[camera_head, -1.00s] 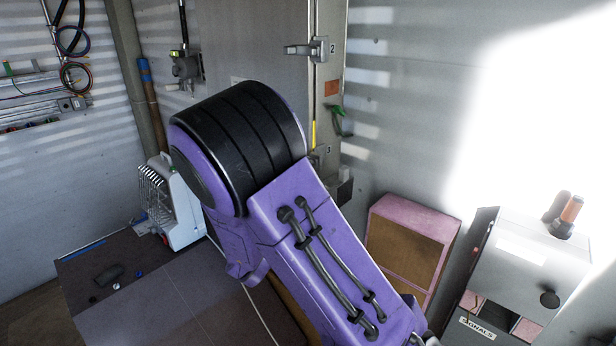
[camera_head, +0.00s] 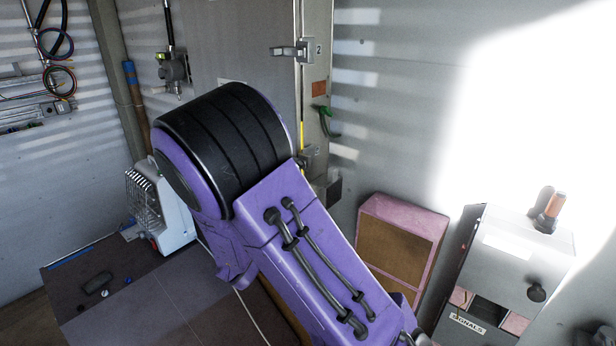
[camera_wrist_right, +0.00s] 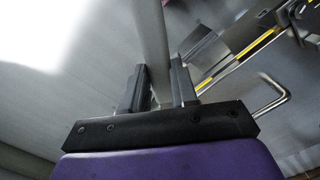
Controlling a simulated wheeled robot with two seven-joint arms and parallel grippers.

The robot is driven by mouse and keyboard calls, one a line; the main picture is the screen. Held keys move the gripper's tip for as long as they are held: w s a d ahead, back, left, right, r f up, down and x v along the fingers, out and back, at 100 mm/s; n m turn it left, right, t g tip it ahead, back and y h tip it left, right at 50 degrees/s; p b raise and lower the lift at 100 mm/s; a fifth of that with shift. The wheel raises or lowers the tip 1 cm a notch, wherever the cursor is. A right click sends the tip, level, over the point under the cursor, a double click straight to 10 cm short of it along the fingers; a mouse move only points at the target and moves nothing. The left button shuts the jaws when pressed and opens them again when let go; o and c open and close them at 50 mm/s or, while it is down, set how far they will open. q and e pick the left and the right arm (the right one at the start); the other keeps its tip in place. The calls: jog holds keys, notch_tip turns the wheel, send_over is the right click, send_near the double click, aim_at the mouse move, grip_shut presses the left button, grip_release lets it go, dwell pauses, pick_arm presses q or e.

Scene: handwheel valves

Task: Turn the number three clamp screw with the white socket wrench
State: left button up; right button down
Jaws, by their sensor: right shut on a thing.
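My right gripper (camera_wrist_right: 158,88) shows in the right wrist view with its two dark fingers shut on a pale, smooth rod (camera_wrist_right: 154,35), which looks like the handle of the white socket wrench. The rod runs up out of the picture, so its socket end is hidden. In the head view my purple right arm fills the middle and hides this gripper. The number three clamp (camera_head: 312,156) is low on the cabinet door edge, partly behind my arm; its screw cannot be made out. My left gripper is in neither view.
The number two clamp (camera_head: 293,50) is higher on the same edge, with a green-handled item (camera_head: 325,121) below. A pink-framed box (camera_head: 402,245) and a grey signals box (camera_head: 505,265) stand at right. A white heater-like unit (camera_head: 160,210) stands at left. A bent metal rod (camera_wrist_right: 275,102) shows in the wrist view.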

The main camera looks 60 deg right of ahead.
jog(key=shift+x, duration=1)
jog(key=shift+w+d+f+m+b, duration=0.1)
jog(key=shift+w+f+m+b, duration=0.25)
jog(key=shift+f+m+b, duration=0.05)
jog(key=w+d+f+m, duration=0.2)
jog(key=w+f+m, duration=0.2)
jog(key=w+m, duration=0.3)
jog(key=shift+w+m+t, duration=0.25)
jog(key=shift+m+t, duration=0.05)
jog(key=shift+t, duration=0.1)
dwell(4.4)
